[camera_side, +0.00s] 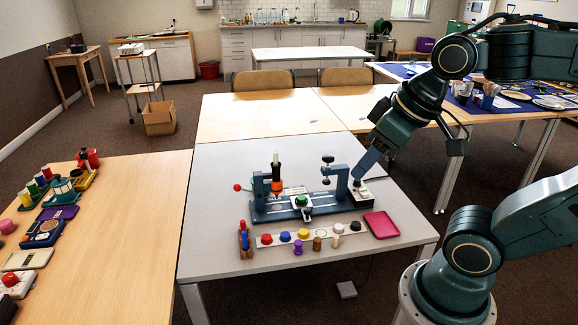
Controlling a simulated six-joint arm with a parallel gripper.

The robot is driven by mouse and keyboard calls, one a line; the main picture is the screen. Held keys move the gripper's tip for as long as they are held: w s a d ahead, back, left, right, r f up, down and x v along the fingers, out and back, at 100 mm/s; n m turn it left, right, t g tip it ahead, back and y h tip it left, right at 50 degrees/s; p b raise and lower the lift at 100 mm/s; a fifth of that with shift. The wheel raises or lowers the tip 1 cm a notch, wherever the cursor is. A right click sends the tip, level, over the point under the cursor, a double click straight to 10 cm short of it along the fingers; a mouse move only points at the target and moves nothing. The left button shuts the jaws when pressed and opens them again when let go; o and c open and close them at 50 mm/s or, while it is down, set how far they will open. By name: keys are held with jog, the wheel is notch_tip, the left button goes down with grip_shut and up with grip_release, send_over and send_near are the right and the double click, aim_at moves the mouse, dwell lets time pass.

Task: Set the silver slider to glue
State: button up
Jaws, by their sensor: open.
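A blue bench device (285,209) stands on the grey table, with a blue base and two uprights. A small silver part (307,213) sticks out at its front below a green knob (301,200); it may be the silver slider, but I cannot tell its setting. The word glue is too small to read. My gripper (361,178) is open at the right end of the device, close to its right upright and a white panel there. I cannot tell whether it touches them.
A pale strip (330,236) with several coloured pegs lies in front of the device. A red ball lever (238,187) sticks out left. The table behind is clear.

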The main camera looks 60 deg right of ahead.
jog(key=w+d+m+g, duration=0.15)
jog(key=w+d, duration=0.25)
jog(key=w, duration=0.5)
jog(key=m+g, duration=0.3)
jog(key=g, duration=0.1)
send_over(307, 210)
notch_tip(307, 210, down, 21)
jog(key=shift+f, duration=0.1)
notch_tip(307, 210, down, 14)
jog(key=shift+r, duration=0.1)
grip_shut()
